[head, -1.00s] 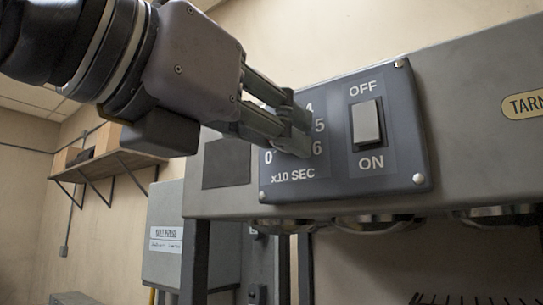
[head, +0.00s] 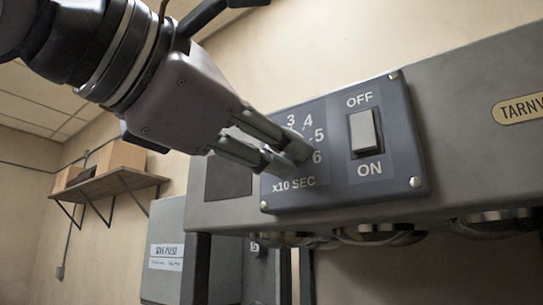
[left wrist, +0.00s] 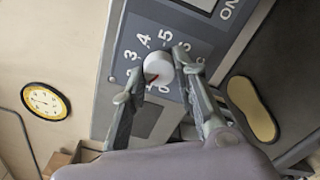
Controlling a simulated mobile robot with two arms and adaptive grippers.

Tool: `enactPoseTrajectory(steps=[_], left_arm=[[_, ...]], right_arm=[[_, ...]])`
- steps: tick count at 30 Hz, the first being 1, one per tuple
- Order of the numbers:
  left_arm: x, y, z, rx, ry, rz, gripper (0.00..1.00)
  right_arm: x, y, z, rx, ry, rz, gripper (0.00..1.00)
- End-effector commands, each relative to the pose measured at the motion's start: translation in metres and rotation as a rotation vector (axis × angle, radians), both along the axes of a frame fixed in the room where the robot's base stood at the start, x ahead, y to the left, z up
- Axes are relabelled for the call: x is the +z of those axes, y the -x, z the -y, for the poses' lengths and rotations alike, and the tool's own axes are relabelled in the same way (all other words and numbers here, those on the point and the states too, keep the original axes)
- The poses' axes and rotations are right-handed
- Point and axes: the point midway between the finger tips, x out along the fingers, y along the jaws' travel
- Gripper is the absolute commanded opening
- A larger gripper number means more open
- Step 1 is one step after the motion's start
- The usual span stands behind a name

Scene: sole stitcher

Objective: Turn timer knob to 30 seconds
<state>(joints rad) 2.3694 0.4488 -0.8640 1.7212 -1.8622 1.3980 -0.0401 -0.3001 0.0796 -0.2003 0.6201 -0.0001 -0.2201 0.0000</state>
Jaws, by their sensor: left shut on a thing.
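The timer knob (left wrist: 158,68) is a pale round knob with a small red mark at its lower left edge, on a dial of white numbers. The mark is near the low numbers; I cannot tell which exactly. My left gripper (left wrist: 159,70) is shut on the knob, one finger on each side. In the head view the left gripper (head: 287,157) comes in from the upper left and hides the knob. The dial panel (head: 342,190) shows 3, 4, 5, 6 and "x10 SEC"; the low numbers are hidden behind the fingers. My right gripper is not in view.
An OFF/ON rocker switch (head: 364,131) sits just right of the dial on the same panel. The grey machine body (head: 455,100) extends right, with round metal parts (head: 380,233) beneath. A wall shelf (head: 110,184) with boxes is at the left.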

Motion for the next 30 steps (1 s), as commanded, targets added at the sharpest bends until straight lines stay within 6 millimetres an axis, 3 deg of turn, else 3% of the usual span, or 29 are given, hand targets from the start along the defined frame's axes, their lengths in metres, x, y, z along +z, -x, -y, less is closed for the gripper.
enactPoseTrajectory(steps=[30], left_arm=[[0.001, 0.0, 0.001, -0.004, -0.751, 0.542, 0.0]], right_arm=[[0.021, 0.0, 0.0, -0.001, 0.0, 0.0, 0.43]])
